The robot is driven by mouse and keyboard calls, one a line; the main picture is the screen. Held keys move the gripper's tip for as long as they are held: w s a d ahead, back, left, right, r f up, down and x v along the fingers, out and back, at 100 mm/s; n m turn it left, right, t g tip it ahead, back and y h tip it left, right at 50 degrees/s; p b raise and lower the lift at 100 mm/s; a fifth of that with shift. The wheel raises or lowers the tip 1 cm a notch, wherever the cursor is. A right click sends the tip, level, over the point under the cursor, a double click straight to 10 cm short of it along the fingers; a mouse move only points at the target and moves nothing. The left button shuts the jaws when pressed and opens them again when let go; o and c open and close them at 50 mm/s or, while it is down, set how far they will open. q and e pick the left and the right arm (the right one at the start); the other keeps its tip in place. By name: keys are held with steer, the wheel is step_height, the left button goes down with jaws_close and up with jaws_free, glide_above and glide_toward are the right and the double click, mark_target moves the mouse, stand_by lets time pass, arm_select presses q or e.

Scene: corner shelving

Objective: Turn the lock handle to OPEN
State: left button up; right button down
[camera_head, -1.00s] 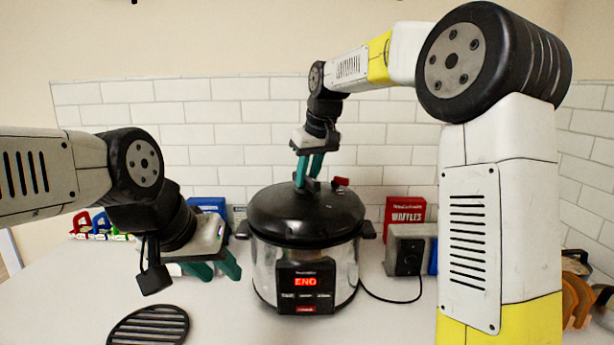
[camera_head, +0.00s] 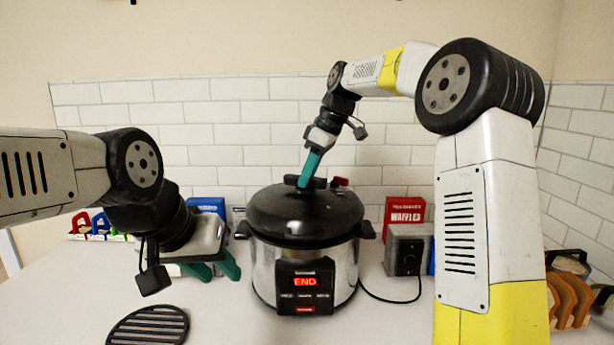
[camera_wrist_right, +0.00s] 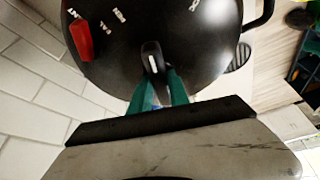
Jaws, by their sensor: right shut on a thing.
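The black pressure cooker (camera_head: 305,212) stands on the counter with its lid on and a red END on its display. The black lock handle (camera_head: 318,183) sits on top of the lid and lies roughly sideways across the head view. My right gripper (camera_head: 304,183) is shut on it from above; the right wrist view shows the green fingers (camera_wrist_right: 158,88) at either side of the handle (camera_wrist_right: 152,52). My left gripper (camera_head: 217,272) is open and empty, left of the cooker.
A red valve (camera_head: 339,182) stands on the lid behind the handle. A grey box (camera_head: 405,250) and a red WAFFLES box (camera_head: 404,214) are to the right. A black trivet (camera_head: 150,325) lies at front left. The counter front is mostly clear.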

steer(key=shift+w+n+g, duration=0.15)
steer(key=shift+n+g, duration=0.55)
steer(key=shift+n, duration=1.1)
steer(key=c, duration=1.2)
jaws_free()
steer(key=shift+c, duration=0.2)
steer(key=shift+r, duration=0.1)
steer(key=v, duration=0.7)
steer(key=shift+d+r, duration=0.25)
